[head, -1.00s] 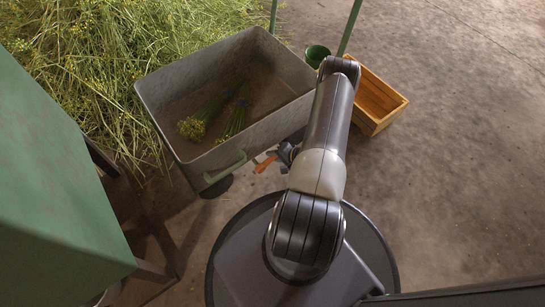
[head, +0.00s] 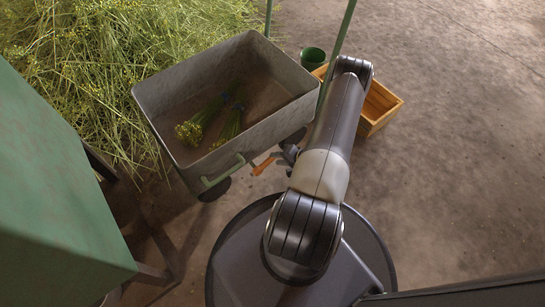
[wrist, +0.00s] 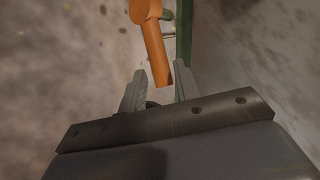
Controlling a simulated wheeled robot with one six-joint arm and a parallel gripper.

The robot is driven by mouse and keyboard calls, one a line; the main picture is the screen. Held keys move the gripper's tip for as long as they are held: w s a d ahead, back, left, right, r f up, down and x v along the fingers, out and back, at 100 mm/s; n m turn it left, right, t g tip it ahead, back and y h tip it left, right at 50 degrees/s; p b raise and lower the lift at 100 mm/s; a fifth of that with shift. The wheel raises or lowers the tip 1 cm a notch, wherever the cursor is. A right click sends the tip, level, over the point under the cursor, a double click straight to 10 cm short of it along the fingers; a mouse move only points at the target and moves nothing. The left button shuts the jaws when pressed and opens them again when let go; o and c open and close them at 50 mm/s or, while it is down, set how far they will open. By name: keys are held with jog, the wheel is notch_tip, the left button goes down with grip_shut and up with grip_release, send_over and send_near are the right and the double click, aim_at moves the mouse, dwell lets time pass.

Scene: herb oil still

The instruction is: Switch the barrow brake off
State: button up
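The barrow (head: 172,133) is a grey metal bin with bundles of yellow-flowered herbs inside, in the head view. A pale green handle (head: 222,175) is on its near side. The orange brake lever (head: 263,165) sticks out beside that handle. It also shows in the wrist view (wrist: 154,45), hanging from a rounded orange pivot. My gripper (wrist: 158,82) is open, with one grey finger on each side of the lever's free end. I cannot tell whether either finger touches it.
A wooden crate (head: 392,110) and a green pot (head: 312,57) stand beyond my arm at the right. A green post (head: 338,50) rises near the barrow's far right side. A heap of cut herbs (head: 100,60) lies at the left. The right floor is clear.

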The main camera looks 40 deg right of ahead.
aim_at(274, 159)
jog(key=p+v, duration=0.1)
jog(key=v, duration=0.5)
jog(key=shift+s, duration=0.2)
jog(key=shift+w, duration=0.1)
jog(key=b+x, duration=0.3)
jog(key=x, duration=0.7)
jog(key=shift+w+f, duration=0.15)
jog(key=shift+w+a+f, duration=0.1)
